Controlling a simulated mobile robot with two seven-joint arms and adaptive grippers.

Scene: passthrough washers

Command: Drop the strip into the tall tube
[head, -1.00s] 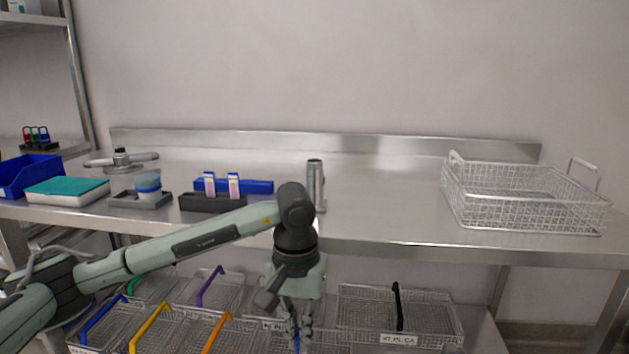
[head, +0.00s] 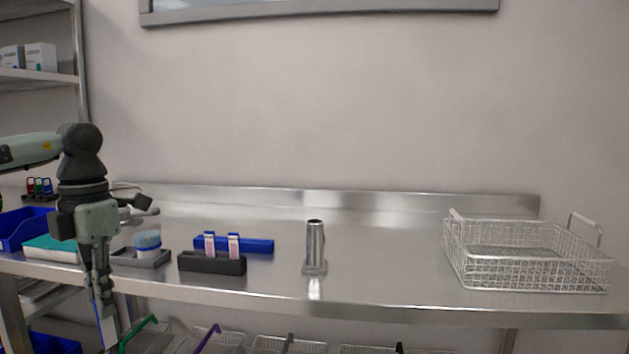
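My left gripper (head: 103,298) hangs fingers down at the left, in front of the table's front edge. Its fingers are close together, and a thin blue strip (head: 98,332) shows below the fingertips, apparently held between them; its lower end is hard to make out. The tall tube (head: 315,245) is a shiny metal cylinder, upright on a small square base on the table, with a dark open top. The gripper is well to its left. Two pale strips with blue tops (head: 209,243) (head: 234,245) stand in a black rack (head: 212,264). My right gripper is out of view.
A blue block (head: 258,246) lies behind the rack. A blue-lidded jar (head: 148,243) sits in a grey tray left of it. A wire basket (head: 525,278) stands at the right. The steel table (head: 390,270) is clear between tube and basket. More baskets are below.

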